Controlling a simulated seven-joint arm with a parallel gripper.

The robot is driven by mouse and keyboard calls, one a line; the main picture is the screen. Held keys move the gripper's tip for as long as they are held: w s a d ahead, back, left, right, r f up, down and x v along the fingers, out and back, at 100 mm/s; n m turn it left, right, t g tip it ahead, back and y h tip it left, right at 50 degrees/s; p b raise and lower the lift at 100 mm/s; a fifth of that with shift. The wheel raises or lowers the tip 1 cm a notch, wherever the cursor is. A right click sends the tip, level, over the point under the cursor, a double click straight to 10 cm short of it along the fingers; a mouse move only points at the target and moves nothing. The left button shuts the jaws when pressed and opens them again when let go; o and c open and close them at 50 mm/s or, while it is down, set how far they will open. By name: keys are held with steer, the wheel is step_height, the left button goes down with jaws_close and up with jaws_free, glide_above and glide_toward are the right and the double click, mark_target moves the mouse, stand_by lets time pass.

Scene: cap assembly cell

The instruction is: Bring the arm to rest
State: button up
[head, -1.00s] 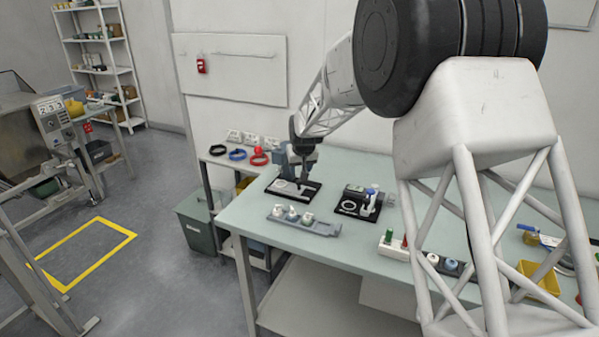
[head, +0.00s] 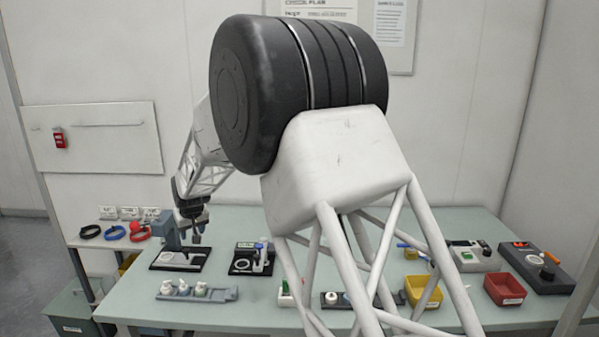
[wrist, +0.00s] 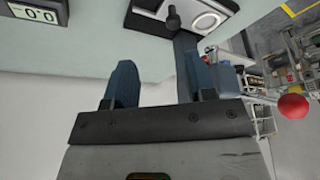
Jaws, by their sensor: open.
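My gripper (head: 196,232) hangs at the left end of the table, beside the grey-blue press (head: 166,230) and above its black base plate (head: 165,260). In the wrist view its two blue-grey fingers (wrist: 160,88) stand wide apart with nothing between them. A black fixture with a pale ring (wrist: 207,20) lies beyond the fingers there. My arm folds down to the left from its large black shoulder joint.
Another black fixture (head: 241,268) stands right of the press. A grey rack with several white caps (head: 201,291) lies in front. Yellow (head: 423,293) and red bins (head: 504,289) are at the right. A red ball (wrist: 293,107) shows close by in the wrist view.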

steer(key=s+d+r+m, duration=0.1)
steer(key=s+d+r, duration=0.45)
steer(key=d, duration=0.65)
steer(key=s+d+r+m+h, duration=0.1)
steer(key=s+d+r, duration=0.4)
steer(key=d, duration=0.6)
steer(key=s+d+r+m, duration=0.2)
steer(key=s+d+r, duration=0.2)
steer(key=s+d, duration=0.55)
steer(key=s+d+f+m+h, duration=0.1)
steer(key=s+d, duration=1)
steer(key=s, duration=0.3)
steer(key=s+d+f+m+g, duration=0.1)
steer(key=s+d+f+m, duration=0.1)
steer(key=s+d, duration=0.9)
steer(key=shift+s+d+m+h, duration=0.2)
steer(key=shift+s+m+h, duration=0.15)
steer(key=shift+s, duration=1.95)
